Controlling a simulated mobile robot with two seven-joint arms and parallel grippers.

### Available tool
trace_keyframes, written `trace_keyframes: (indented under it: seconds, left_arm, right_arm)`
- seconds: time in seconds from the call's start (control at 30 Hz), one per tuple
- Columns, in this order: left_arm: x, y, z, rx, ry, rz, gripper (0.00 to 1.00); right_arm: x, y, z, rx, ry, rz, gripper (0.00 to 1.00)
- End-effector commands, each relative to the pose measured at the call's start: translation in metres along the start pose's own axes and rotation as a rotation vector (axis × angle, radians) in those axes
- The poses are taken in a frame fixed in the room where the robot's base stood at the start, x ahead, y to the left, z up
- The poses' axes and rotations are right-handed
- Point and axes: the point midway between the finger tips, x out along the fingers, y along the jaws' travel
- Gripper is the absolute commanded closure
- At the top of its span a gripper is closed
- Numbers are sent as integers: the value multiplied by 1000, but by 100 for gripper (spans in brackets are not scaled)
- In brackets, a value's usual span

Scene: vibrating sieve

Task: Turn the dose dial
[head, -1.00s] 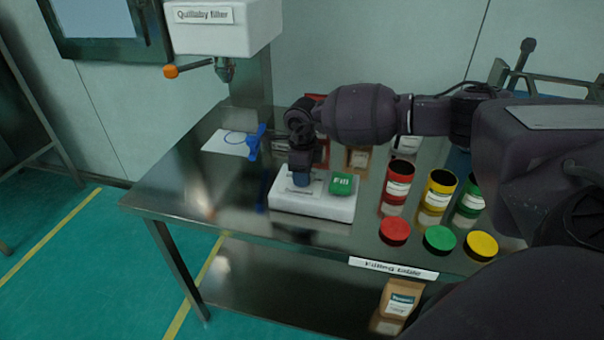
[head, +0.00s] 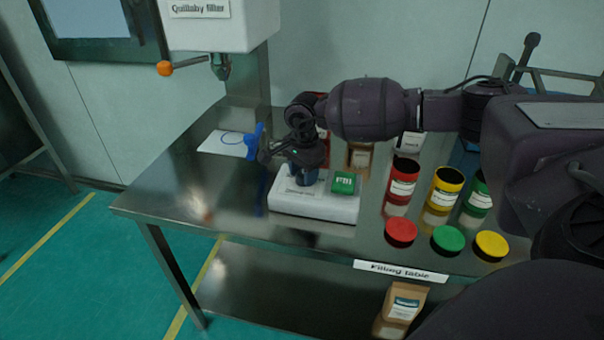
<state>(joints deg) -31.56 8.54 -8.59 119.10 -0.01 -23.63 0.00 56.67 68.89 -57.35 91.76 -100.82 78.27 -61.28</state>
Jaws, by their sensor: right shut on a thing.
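The dose dial (head: 303,176) is a small blue knob on the left part of a white control box (head: 312,206), which stands on the steel filling table. My right gripper (head: 304,168) comes down from above and is shut on the dial, hiding most of it. A green button marked "Fill" (head: 344,183) sits to the right of the dial on the same box. My left gripper is not in view.
The Quillaby filler (head: 222,25) hangs at the back left, with an orange-tipped lever (head: 166,68). A blue object (head: 254,140) stands by a white sheet (head: 222,143). Several open cans and loose lids (head: 401,231) stand on the right. The table's left part (head: 180,190) is clear.

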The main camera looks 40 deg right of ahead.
Motion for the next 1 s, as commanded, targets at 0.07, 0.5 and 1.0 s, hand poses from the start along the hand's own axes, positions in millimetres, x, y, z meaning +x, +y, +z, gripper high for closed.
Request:
trace_keyframes:
  seconds: [0.07, 0.5, 1.0]
  left_arm:
    - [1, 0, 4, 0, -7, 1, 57]
    - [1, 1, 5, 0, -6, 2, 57]
    - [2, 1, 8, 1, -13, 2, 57]
  right_arm:
    - [2, 0, 0, -50, 0, 2, 81]
    - [0, 0, 0, -209, -1, -1, 81]
    - [-1, 0, 0, -219, -1, -2, 52]
